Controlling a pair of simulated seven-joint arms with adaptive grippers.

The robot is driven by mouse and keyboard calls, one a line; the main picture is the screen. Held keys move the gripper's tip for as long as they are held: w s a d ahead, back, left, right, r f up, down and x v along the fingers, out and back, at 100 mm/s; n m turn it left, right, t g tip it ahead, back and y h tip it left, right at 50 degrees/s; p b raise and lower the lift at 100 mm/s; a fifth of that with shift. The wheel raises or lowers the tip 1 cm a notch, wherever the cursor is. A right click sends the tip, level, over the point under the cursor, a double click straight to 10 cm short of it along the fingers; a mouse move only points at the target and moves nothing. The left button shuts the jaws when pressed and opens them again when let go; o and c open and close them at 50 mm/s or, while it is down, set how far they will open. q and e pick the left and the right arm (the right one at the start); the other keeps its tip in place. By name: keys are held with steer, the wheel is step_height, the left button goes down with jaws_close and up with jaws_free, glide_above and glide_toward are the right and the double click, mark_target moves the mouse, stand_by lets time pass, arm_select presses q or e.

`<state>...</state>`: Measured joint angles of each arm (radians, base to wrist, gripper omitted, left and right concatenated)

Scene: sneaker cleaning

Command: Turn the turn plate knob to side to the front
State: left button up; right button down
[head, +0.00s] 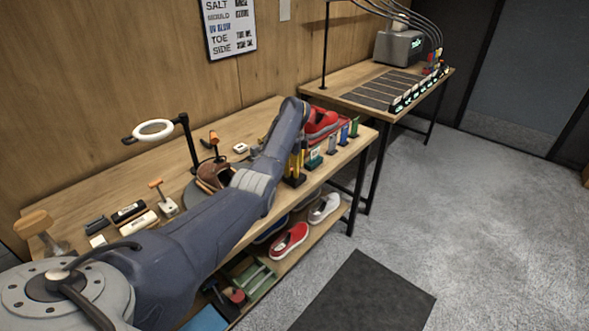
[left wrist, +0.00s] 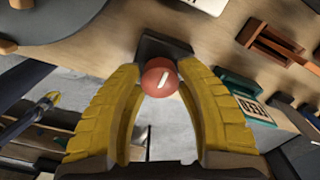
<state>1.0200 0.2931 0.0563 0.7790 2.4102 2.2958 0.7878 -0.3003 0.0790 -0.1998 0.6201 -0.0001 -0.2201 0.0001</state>
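The red knob (left wrist: 160,77) with a white pointer mark sits on a dark block in the left wrist view. The mark slants slightly toward the upper right. My left gripper (left wrist: 160,72) has yellow fingers spread apart, with the knob between the fingertips. I cannot tell whether they touch it. In the head view my left gripper (head: 296,163) points down over the dark block (head: 294,181) at the table's front edge, and the knob is hidden. The grey turn plate (head: 192,196) is partly behind my arm, with a brown shoe (head: 213,175) on it. My right gripper is not in view.
A lamp with a white ring (head: 153,130) stands behind the plate. A red shoe (head: 320,123) and several small upright items lie right of my gripper. A green tag stand (left wrist: 243,95) is close to the right finger. More shoes (head: 289,242) sit on the lower shelf.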

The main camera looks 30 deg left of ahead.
arm_select(q)
jaws_close()
steer(key=shift+d+m, duration=0.1)
steer(key=shift+m, duration=0.7)
steer(key=m, duration=0.2)
steer(key=shift+m, duration=0.3)
steer(key=m, duration=0.9)
steer(key=shift+f+m, duration=0.1)
steer(key=shift+m, duration=2.1)
